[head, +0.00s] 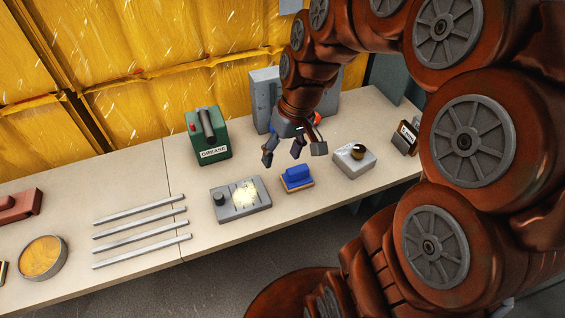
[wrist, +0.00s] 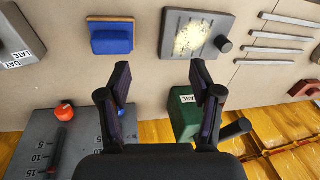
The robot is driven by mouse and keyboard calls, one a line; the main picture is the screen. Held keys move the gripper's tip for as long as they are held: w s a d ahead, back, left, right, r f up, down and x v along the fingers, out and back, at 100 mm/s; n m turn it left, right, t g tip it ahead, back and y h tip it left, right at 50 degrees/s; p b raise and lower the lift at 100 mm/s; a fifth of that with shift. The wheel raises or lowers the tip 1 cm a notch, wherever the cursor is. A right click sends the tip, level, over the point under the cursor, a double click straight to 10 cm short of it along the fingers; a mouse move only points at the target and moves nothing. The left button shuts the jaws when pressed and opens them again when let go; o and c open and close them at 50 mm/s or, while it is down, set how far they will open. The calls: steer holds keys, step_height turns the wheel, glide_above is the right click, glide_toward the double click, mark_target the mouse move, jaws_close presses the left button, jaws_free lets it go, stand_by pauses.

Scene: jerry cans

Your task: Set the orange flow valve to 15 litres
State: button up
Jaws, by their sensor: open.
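The orange flow valve (wrist: 63,112) is a round orange knob on a grey panel (wrist: 85,130), at the lower left of the wrist view. A dark bar-shaped part (wrist: 57,150) lies below it beside printed numbers; I cannot tell which number the valve is set to. In the head view the orange knob (head: 317,118) shows just right of my wrist, on the grey unit (head: 262,90) at the back of the bench. My gripper (head: 292,153) is open and empty above the bench, in front of that unit. Its fingers (wrist: 160,75) are apart and partly hide the panel and something blue.
A green grease can (head: 207,140) stands left of my gripper. A blue-topped brush or block (head: 296,176), a grey plate with a knob (head: 240,198) and a grey dial box (head: 354,160) lie in front. Several metal rods (head: 140,222) lie farther left.

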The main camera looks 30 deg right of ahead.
steer(key=shift+s+a, duration=0.3)
steer(key=shift+s, duration=0.35)
steer(key=shift+s+a, duration=0.3)
steer(key=shift+s, duration=0.35)
steer(key=s+a+r+g+h+p, duration=0.1)
steer(key=s, duration=0.7)
steer(key=s+a+r+g+h+p, duration=0.1)
steer(key=s, duration=0.7)
steer(key=shift+s+r+m+g, duration=0.3)
steer(key=shift+s+r+m, duration=0.05)
steer(key=shift+m, duration=0.05)
steer(key=shift+a, duration=0.1)
steer(key=shift+c, duration=0.2)
